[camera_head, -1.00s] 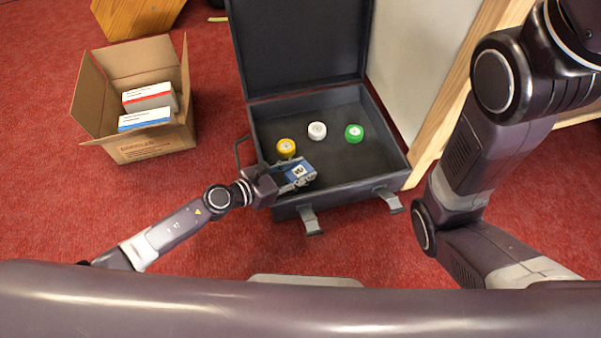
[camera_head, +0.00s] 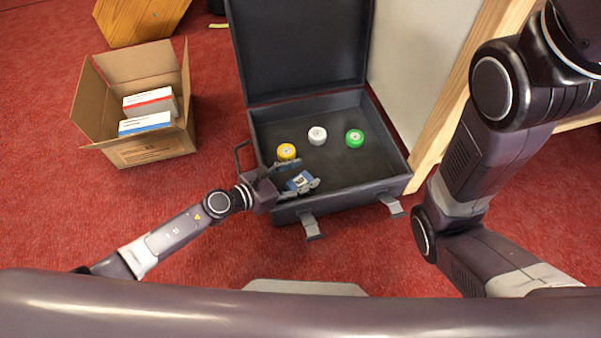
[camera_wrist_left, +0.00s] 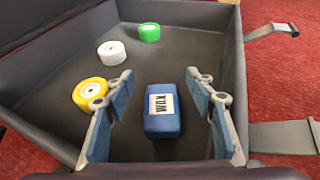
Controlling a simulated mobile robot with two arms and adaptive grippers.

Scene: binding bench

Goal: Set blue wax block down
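The blue wax block (camera_wrist_left: 163,123), with a white label reading WAX, lies on the floor of the open dark case (camera_head: 345,190). My left gripper (camera_wrist_left: 165,100) is open, with one finger on each side of the block and a visible gap at both sides. In the head view the left gripper (camera_head: 293,178) reaches over the case's front left corner. My right gripper is out of view; only part of the right arm shows.
Yellow (camera_head: 286,152), white (camera_head: 317,135) and green (camera_head: 354,138) rolls sit in the case behind the block. A cardboard box (camera_head: 150,148) with white boxes stands at left on the red floor. A wooden frame (camera_head: 440,130) stands close right of the case.

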